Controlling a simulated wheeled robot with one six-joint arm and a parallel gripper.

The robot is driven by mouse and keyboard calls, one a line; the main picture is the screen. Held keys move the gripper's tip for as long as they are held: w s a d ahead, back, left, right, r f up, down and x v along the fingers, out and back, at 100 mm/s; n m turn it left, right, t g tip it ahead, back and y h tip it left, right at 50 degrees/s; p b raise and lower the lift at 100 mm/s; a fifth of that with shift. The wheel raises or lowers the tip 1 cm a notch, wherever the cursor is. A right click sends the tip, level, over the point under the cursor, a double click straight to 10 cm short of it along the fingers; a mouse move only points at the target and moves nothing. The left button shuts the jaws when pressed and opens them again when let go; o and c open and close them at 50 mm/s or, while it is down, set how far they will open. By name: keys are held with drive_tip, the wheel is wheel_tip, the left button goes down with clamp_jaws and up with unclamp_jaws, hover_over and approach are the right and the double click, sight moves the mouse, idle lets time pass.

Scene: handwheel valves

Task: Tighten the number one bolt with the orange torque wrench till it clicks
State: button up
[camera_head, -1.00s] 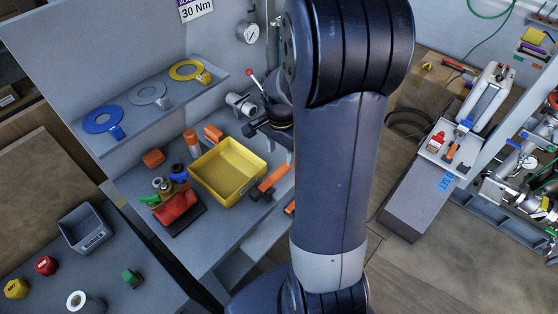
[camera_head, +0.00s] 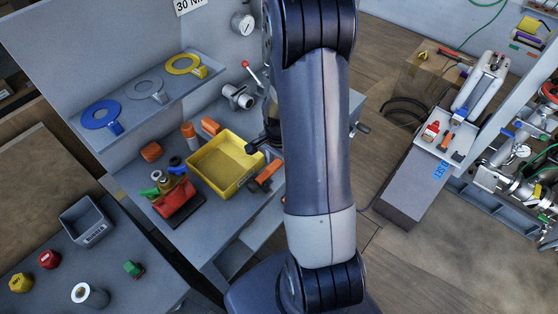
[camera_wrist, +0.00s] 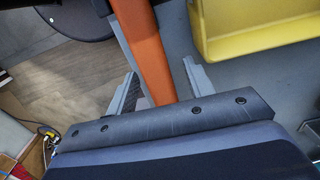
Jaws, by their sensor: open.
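The orange torque wrench (camera_head: 268,173) appears as an orange bar on the grey bench, at the right of the yellow tray. In the wrist view an orange bar (camera_wrist: 149,55) runs between the two fingers of my gripper (camera_wrist: 160,84). The fingers are open, with a gap visible on each side of the bar. In the head view my gripper is mostly hidden behind my arm, with a dark part showing near the yellow tray's right edge. I cannot make out a number one bolt. A sign reading 30 Nm (camera_head: 188,5) hangs on the back panel.
The yellow tray (camera_head: 240,183) stands close left of the wrench; it also shows in the wrist view (camera_wrist: 212,50). A red-knobbed lever (camera_head: 246,65) and a gauge (camera_head: 242,24) are behind. Rings (camera_head: 101,116) lie on the shelf.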

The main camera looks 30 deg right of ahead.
drive_tip(key=shift+c, duration=0.2)
clamp_jaws()
idle(0.3)
drive_tip(key=shift+r, duration=0.1)
wheel_tip(320, 180, up, 10)
drive_tip(key=shift+b, duration=0.55)
drive_tip(key=c, duration=0.6)
unclamp_jaws()
clamp_jaws()
